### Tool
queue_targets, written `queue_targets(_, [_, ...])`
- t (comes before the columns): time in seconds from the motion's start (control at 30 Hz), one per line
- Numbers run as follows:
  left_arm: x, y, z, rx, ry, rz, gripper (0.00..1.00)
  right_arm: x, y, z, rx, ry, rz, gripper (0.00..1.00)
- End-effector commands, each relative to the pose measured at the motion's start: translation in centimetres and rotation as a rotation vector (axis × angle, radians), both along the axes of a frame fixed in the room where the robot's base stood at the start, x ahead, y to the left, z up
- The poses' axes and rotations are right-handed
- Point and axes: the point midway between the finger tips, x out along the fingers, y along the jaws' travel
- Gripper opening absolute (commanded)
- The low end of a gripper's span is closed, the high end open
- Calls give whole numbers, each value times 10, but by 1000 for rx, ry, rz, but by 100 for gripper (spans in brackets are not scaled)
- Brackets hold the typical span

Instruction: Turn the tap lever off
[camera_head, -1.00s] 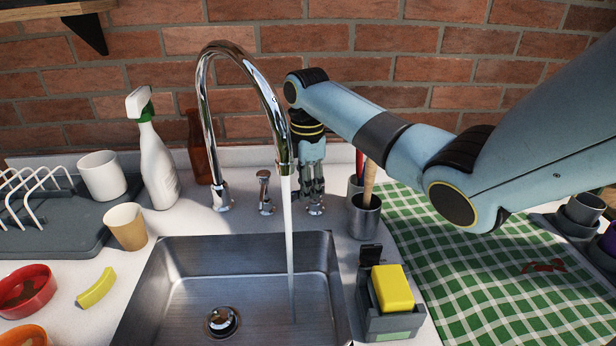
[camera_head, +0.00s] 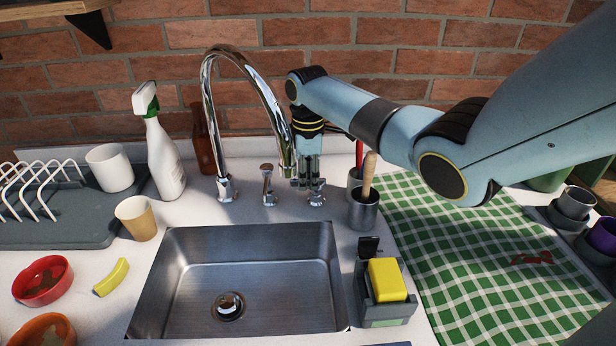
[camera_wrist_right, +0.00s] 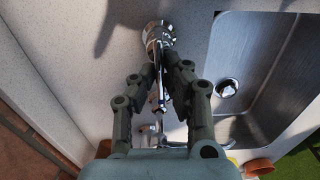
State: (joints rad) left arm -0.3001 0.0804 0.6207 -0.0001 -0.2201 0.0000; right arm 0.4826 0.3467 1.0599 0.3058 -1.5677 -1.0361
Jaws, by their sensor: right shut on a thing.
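The chrome tap has a tall curved spout (camera_head: 240,65), and no water runs from it. A short chrome handle (camera_head: 268,186) stands upright to the right of the spout's foot. Right of that is the tap lever (camera_head: 316,199), whose base shows below my right gripper (camera_head: 308,183). The gripper points down behind the spout's end. In the right wrist view its fingers (camera_wrist_right: 162,83) are closed together on the lever (camera_wrist_right: 158,38), hiding part of it. My left gripper is out of view.
The steel sink (camera_head: 310,300) is empty. A steel cup with a wooden handle (camera_head: 363,212) stands close right of the lever. A sponge holder (camera_head: 385,310) is at the sink's right. A spray bottle (camera_head: 163,160) and brown bottle (camera_head: 203,150) stand left.

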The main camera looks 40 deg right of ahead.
Motion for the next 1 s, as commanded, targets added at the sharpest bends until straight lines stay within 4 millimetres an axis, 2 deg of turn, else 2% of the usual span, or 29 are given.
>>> queue_targets(0.1, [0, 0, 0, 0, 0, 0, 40, 1, 0, 1, 0, -3, 1, 0])
queue_targets(0.13, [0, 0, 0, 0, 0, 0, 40, 1, 0, 1, 0, -3, 1, 12])
queue_targets(0.3, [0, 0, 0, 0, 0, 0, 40, 1, 0, 1, 0, -1, 1, 32])
queue_targets(0.63, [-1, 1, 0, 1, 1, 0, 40, 1, 0, 6, -1, -2, 1, 32])
queue_targets(0.77, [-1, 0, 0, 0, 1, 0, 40, 1, -1, 26, -2, -5, 2, 32])
queue_targets(1.0, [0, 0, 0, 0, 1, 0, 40, 2, 0, 81, -1, -6, 3, 32])
